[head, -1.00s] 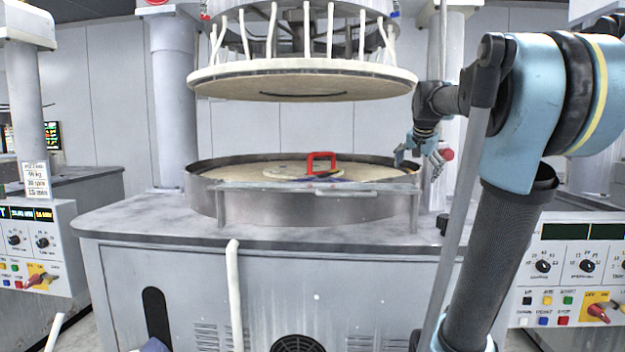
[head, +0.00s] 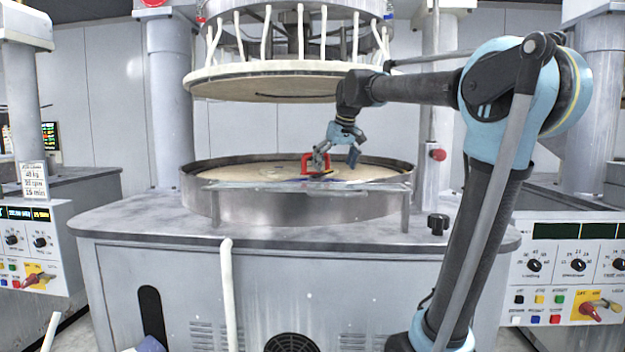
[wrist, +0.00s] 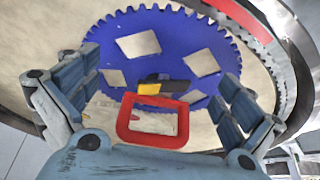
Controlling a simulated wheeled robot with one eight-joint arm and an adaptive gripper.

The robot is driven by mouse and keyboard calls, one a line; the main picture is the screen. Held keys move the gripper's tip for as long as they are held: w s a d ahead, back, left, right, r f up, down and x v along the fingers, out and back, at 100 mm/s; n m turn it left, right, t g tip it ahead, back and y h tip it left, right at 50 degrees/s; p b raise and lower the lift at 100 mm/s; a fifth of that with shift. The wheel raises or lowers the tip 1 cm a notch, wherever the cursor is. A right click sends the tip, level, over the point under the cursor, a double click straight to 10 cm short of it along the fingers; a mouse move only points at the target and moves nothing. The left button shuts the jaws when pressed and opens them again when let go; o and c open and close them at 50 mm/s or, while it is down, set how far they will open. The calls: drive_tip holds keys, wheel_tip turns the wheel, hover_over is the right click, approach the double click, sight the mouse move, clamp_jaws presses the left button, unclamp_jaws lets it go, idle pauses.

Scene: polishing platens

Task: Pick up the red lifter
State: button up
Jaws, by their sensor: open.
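The red lifter (head: 306,163) stands on the platen inside the round metal basin; part of it is hidden behind my gripper in the head view. In the wrist view the red lifter (wrist: 153,121) shows as a red rectangular loop with a black and yellow part (wrist: 165,87) beyond it. It lies over a blue toothed disc (wrist: 160,50) with diamond-shaped holes. My gripper (head: 337,160) is above the platen at the lifter. In the wrist view my gripper (wrist: 157,98) is open, with one finger on each side of the lifter and space between; neither finger appears to touch it.
The basin's metal wall (head: 300,207) surrounds the platen. A round upper plate (head: 270,85) with white hoses hangs above, close to my arm. A black knob (head: 438,222) stands on the machine top at right. Control panels flank both sides.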

sight(304, 171)
drive_tip(key=shift+s+a+f, duration=0.1)
drive_tip(key=shift+s+a, duration=0.2)
drive_tip(key=shift+a, duration=0.05)
drive_tip(key=shift+w+a, duration=0.15)
drive_tip(key=shift+a, duration=0.15)
drive_tip(key=shift+w+a, duration=0.75)
drive_tip(key=shift+w, duration=0.6)
drive_tip(key=shift+w+a, duration=0.75)
drive_tip(key=shift+w, duration=0.55)
drive_tip(key=shift+w+a, duration=0.75)
drive_tip(key=shift+w, duration=0.6)
drive_tip(key=shift+w+a, duration=0.5)
drive_tip(key=shift+w, duration=0.4)
drive_tip(key=shift+x, duration=1.25)
drive_tip(key=shift+f, duration=0.35)
drive_tip(key=shift+r, duration=0.1)
drive_tip(key=c, duration=1.3)
